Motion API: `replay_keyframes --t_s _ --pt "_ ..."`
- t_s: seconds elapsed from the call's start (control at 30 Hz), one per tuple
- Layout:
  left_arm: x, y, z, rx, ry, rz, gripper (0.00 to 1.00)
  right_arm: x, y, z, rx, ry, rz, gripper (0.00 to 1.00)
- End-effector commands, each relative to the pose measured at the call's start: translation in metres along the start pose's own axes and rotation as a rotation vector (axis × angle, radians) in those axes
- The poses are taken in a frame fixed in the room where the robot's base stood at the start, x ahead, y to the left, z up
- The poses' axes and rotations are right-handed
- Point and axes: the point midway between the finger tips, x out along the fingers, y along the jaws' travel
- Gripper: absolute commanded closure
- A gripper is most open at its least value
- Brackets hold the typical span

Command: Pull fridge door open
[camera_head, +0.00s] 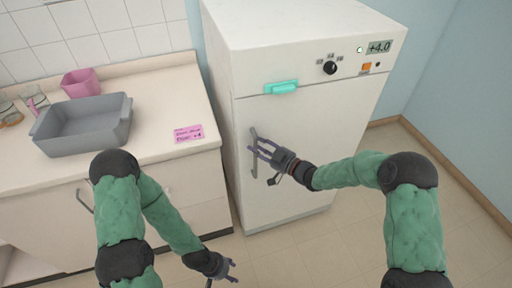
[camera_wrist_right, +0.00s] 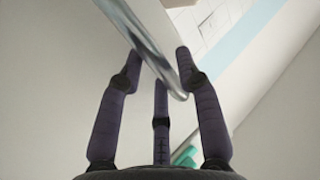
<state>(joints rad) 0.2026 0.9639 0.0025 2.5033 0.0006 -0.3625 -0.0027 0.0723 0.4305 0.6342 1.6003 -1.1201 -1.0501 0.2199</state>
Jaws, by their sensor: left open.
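The white fridge (camera_head: 235,55) stands at the centre of the head view, with its door (camera_head: 305,140) shut. A grey vertical bar handle (camera_head: 254,168) is at the left side of the door. My right gripper (camera_head: 259,147) is at the handle's upper part, with its fingers spread. In the right wrist view, the shiny handle bar (camera_wrist_right: 152,50) runs between the open fingers (camera_wrist_right: 160,62); I cannot tell whether they touch it. My left gripper (camera_head: 228,271) is open and empty, low in front of the counter and apart from the fridge.
The counter (camera_head: 165,90) on the left bears a grey basin (camera_head: 88,137), a pink container (camera_head: 81,83), glassware and a pink note (camera_head: 188,133). The fridge has a turquoise piece (camera_head: 282,88), a knob (camera_head: 330,68) and a "+4.0" display (camera_head: 379,47). Floor is clear at right.

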Motion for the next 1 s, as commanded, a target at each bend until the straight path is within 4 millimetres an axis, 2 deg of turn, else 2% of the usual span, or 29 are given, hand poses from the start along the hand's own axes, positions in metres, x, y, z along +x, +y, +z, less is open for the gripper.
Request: replay_keyframes --t_s 0.17,0.43,0.5,0.57,0.83,1.0 --pt "0.003 -0.001 0.000 0.000 0.000 0.000 0.48 0.009 -0.001 0.001 0.001 0.000 -0.001 0.65" --pt "0.003 -0.001 0.000 0.000 0.000 0.000 0.48 0.010 0.000 0.000 0.001 -0.001 0.000 0.65" --pt "0.003 -0.001 0.000 0.000 0.000 0.000 0.48 0.010 0.000 0.000 0.001 -0.001 0.000 0.85" --pt "0.003 -0.001 0.000 0.000 0.000 0.000 0.48 0.010 0.000 0.000 0.001 -0.001 0.000 1.00" --pt "0.002 -0.001 0.000 0.000 0.000 0.000 0.48 0.007 -0.001 0.000 0.002 -0.001 -0.003 1.00" --pt "-0.002 0.001 0.000 0.000 0.000 0.000 0.48 -0.007 -0.005 -0.001 0.002 -0.003 -0.025 1.00"
